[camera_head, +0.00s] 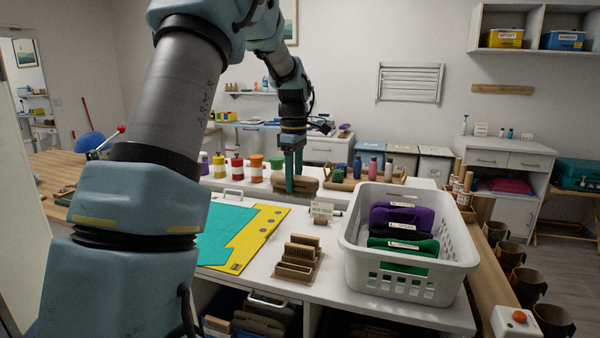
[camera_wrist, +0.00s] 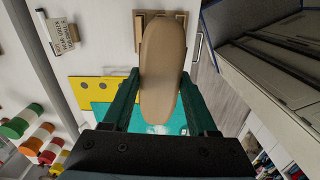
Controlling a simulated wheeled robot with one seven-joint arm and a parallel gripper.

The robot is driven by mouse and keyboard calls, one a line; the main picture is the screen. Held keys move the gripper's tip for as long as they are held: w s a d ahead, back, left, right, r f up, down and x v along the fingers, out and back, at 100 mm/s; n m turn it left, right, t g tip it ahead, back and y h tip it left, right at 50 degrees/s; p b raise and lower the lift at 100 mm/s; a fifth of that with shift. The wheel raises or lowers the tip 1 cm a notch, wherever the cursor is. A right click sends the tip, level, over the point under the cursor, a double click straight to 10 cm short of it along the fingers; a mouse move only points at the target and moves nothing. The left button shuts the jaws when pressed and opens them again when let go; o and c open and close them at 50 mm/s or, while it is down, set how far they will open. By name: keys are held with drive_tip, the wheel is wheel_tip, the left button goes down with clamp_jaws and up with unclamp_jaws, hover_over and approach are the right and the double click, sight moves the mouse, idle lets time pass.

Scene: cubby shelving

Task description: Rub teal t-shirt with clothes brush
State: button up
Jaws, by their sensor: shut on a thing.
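My gripper (camera_head: 293,172) is shut on a brown, rounded clothes brush (camera_head: 307,185) and holds it above the white table. In the wrist view the brush (camera_wrist: 160,68) lies between the two dark green fingers. The teal t-shirt (camera_head: 221,236) lies flat on a yellow board (camera_head: 255,240) on the table, partly hidden by my arm in the head view. In the wrist view the t-shirt (camera_wrist: 110,113) shows below and beside the brush. The brush is apart from the t-shirt, farther back in the head view. Its bristles are not visible.
A wooden brush holder (camera_head: 299,262) stands right of the board. A white basket (camera_head: 405,270) with folded purple and green clothes fills the table's right side. A small labelled sign (camera_head: 321,210) stands behind the holder. Several colourful jars (camera_head: 238,170) line the back.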

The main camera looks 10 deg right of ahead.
drive_tip(key=s+a+f+m, duration=0.3)
drive_tip(key=a+f+m, duration=0.2)
drive_tip(key=a+f, duration=0.6)
drive_tip(key=s+a+f+m, duration=0.3)
drive_tip(key=a+f+m, duration=0.3)
drive_tip(key=a+f, duration=0.6)
drive_tip(key=a, duration=0.5)
drive_tip(key=shift+s+a+f+m, duration=0.2)
drive_tip(key=shift+s+m, duration=0.1)
drive_tip(key=shift+s, duration=0.1)
drive_tip(key=shift+r, duration=0.1)
